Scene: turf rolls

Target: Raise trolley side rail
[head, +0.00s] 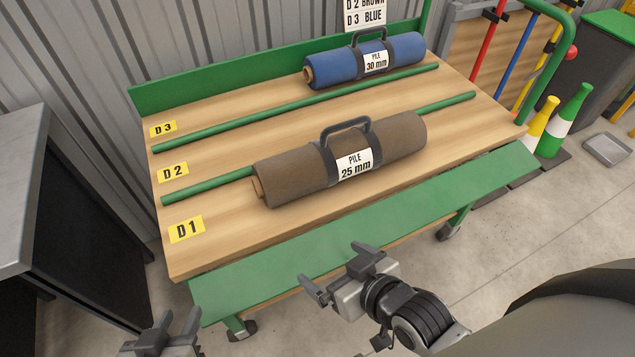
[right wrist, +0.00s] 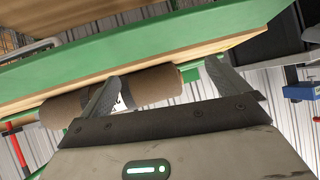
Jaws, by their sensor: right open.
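The trolley's green side rail (head: 370,235) is a long flat panel along the near edge of the wooden bed (head: 225,255). It is folded down and outward, below bed level. My right gripper (head: 336,271) is open and empty, just in front of the rail's near edge around its middle. In the right wrist view the rail (right wrist: 130,52) crosses above the spread fingers, and nothing is between their tips. My left gripper (head: 178,322) is at the bottom edge near the rail's left end, partly cut off, with fingers apart and empty.
Green rods divide the bed. A dark cabinet (head: 75,220) stands left. Cones (head: 571,112) and a grey tray (head: 608,150) stand right.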

